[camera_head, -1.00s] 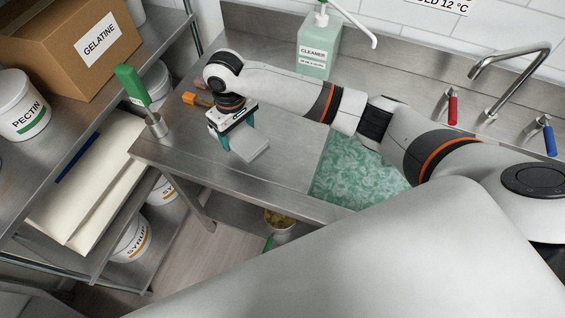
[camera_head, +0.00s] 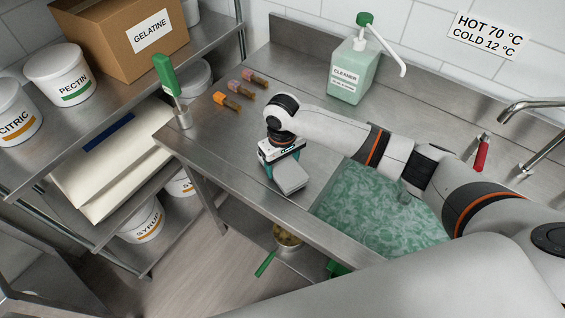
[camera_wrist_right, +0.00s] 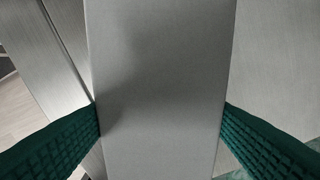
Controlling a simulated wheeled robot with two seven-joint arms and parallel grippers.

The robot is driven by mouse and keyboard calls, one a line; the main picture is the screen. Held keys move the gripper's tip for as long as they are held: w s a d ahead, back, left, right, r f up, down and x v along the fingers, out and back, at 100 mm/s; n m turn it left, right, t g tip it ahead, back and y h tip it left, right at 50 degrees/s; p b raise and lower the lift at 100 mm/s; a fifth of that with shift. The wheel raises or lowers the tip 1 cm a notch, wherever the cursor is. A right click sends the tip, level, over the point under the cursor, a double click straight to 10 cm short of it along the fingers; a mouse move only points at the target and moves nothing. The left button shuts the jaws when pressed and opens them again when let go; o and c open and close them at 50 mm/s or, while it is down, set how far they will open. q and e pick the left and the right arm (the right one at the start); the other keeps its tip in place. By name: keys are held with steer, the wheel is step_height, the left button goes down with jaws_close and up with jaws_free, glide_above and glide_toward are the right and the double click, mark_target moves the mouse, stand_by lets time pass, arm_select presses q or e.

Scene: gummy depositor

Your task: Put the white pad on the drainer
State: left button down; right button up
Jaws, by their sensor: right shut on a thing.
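The white pad (camera_head: 291,178) is a flat, pale grey-white block. My right gripper (camera_head: 281,163) is shut on it, and the pad shows in front of the gripper in the head view. In the right wrist view the pad (camera_wrist_right: 160,75) fills the middle, between the two green ribbed fingers. The drainer (camera_head: 225,140) is the bare steel surface left of the sink. The pad is over its front part, near the sink; I cannot tell whether it touches the steel. My left gripper is not in view.
The sink (camera_head: 385,215) holds green, foamy water. A cleaner bottle (camera_head: 352,72) and several small coloured-handled tools (camera_head: 232,100) stand or lie at the back. A green-handled tool (camera_head: 168,78) stands in a metal cup at the left corner. A shelf rack with tubs (camera_head: 60,75) is left.

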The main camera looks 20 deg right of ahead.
mark_target(282, 163)
steer(key=shift+a+f, duration=0.1)
steer(key=shift+f, duration=0.45)
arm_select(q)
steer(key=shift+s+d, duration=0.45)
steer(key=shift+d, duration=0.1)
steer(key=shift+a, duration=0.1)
arm_select(e)
steer(key=o, duration=1)
steer(key=shift+f, duration=0.1)
steer(key=shift+c, duration=0.2)
arm_select(q)
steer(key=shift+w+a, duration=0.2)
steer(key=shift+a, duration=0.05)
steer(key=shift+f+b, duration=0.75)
steer(key=shift+b, duration=0.05)
arm_select(e)
step_height(282, 163, up, 12)
